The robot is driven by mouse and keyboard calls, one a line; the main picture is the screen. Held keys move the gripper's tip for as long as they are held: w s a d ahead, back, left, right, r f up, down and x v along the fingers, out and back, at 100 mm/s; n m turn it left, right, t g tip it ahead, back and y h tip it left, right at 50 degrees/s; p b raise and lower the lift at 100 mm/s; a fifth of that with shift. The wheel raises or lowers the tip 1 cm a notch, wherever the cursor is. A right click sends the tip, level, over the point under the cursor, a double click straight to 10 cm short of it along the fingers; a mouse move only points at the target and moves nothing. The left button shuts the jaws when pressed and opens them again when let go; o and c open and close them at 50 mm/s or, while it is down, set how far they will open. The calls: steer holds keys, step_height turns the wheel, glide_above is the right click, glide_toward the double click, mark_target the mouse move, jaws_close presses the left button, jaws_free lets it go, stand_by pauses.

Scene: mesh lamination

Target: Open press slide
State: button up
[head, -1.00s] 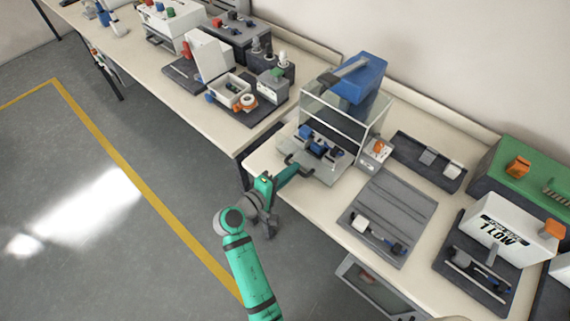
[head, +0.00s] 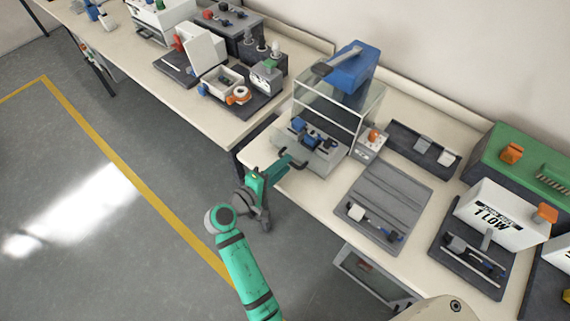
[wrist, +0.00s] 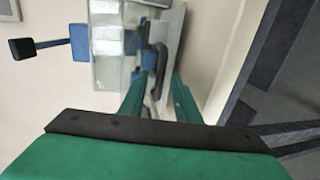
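The press has a blue head (head: 358,68) and a clear guard (head: 327,102). Its pale slide (head: 324,160) sits low at the front, with blue and dark parts on it. A black handle (head: 292,160) sticks out from the slide's front edge. My gripper (head: 283,166) is at this handle, at the table's edge. In the wrist view the green fingers (wrist: 160,88) stand apart, one on each side of the black handle (wrist: 160,68). A gap shows between them, and I cannot see firm contact with the handle.
A grey ribbed mat (head: 388,190) lies right of the press, with a small control box (head: 369,143) behind it. A white machine (head: 500,214) stands further right. Another bench (head: 190,105) is at the left. Open floor (head: 130,240) lies in front.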

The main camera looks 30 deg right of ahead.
steer(key=v, duration=0.9)
steer(key=shift+a, duration=0.25)
steer(key=shift+s, duration=0.15)
steer(key=s+a+f+n+t+y, duration=0.1)
steer(key=s+f+n+t+y, duration=0.15)
steer(key=f, duration=0.35)
steer(key=s+a+f+n+t+y, duration=0.1)
steer(key=s+a+f+y, duration=0.15)
steer(key=f, duration=0.25)
steer(key=s+a+f+t+y, duration=0.2)
steer(key=s+a+f+y, duration=0.1)
steer(key=s+a+y, duration=0.4)
steer(key=s+a+r+m+t+y, duration=0.2)
steer(key=s+r+m, duration=0.6)
steer(key=s+r, duration=0.5)
steer(key=s+t, duration=0.1)
steer(key=s, duration=0.2)
steer(key=shift+r, duration=0.15)
steer(key=shift+s+a+t, duration=0.1)
steer(key=shift+s+t, duration=0.05)
steer(key=shift+t, duration=0.1)
